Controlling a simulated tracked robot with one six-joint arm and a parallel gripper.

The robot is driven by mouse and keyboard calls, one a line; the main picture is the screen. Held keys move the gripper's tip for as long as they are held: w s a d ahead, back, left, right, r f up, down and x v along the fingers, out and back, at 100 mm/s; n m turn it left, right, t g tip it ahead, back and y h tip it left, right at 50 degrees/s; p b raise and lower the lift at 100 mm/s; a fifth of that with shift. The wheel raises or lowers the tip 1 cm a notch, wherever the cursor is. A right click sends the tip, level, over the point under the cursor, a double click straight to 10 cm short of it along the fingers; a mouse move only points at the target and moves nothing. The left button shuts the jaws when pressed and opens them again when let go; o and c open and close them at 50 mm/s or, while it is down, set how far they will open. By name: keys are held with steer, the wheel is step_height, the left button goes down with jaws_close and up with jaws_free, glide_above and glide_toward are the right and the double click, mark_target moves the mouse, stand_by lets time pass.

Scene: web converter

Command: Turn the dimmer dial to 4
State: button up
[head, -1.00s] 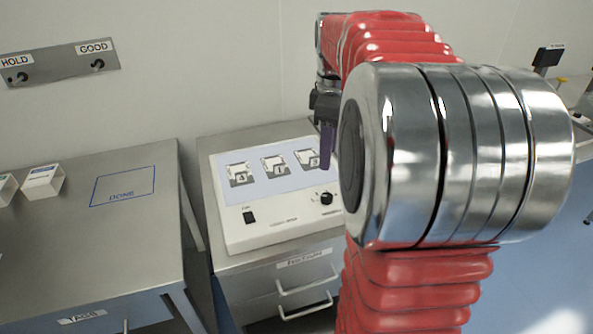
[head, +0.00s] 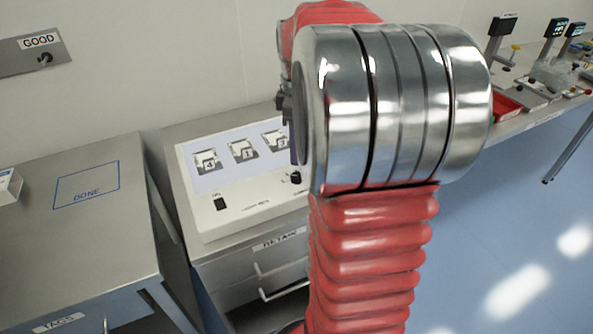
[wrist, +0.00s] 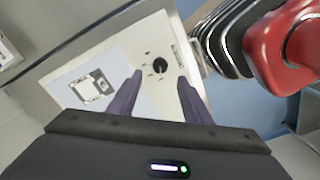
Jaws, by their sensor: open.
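The dimmer dial (wrist: 160,65) is a small black round knob on the white face of the light box (wrist: 187,100) in the wrist view. It also shows in the head view (head: 295,178), close beside my arm. My gripper (wrist: 158,75) is open, with its two dark purple fingers apart; in the picture the dial appears between and just beyond the fingertips. I cannot tell how far above the dial they are. The scale marks around the dial are too small to read. In the head view my arm hides most of the gripper and the box's right end.
The light box stands on a steel cabinet with a drawer labelled RETAIN (head: 279,240). It has a black rocker switch (head: 220,202) and several cards on its lit panel (head: 208,160). A steel table marked DONE (head: 130,240) stands left. A bench with instruments (head: 535,115) is at right.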

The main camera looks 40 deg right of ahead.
mark_target(297, 175)
step_height(297, 175, down, 8)
steer(key=shift+f, duration=0.25)
steer(key=shift+c, duration=0.6)
steer(key=c, duration=0.9)
